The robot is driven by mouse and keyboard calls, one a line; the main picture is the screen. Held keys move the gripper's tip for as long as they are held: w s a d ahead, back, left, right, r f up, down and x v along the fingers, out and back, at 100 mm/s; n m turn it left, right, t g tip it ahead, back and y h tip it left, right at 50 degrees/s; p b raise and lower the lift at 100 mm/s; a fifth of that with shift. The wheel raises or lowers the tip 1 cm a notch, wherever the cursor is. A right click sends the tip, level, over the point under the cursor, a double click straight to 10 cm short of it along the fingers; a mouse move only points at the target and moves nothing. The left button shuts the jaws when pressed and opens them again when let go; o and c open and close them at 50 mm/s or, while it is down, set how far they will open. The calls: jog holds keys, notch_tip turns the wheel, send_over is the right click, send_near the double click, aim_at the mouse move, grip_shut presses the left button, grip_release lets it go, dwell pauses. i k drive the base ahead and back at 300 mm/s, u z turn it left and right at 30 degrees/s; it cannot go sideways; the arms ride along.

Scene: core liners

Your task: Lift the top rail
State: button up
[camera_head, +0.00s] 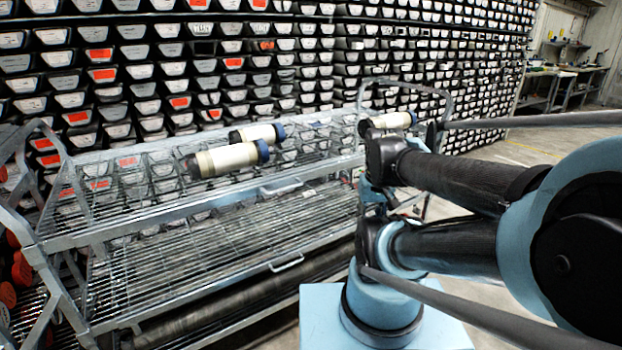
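A metal wire rack cart has two mesh shelves, and the top rail (150,218) is the light grey bar along the upper shelf's front edge. It runs from the left end frame up towards my arm. A small handle (281,189) sits on it. My arm fills the right side, folded, with its dark wrist end in front of the rack's right end. The fingers of my gripper cannot be made out clearly against the arm, so their opening and any contact are hidden. I see no lifted rail.
Cream cylinders with dark ends (228,159) lie on the upper shelf; the lower shelf (215,258) looks bare. A second handle (286,262) is on the lower rail. A wall of black core trays (135,62) stands behind. Open floor (510,150) and workbenches lie at right.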

aim_at(92, 238)
jog(key=z, duration=0.25)
jog(key=k, duration=1)
jog(key=u, duration=0.7)
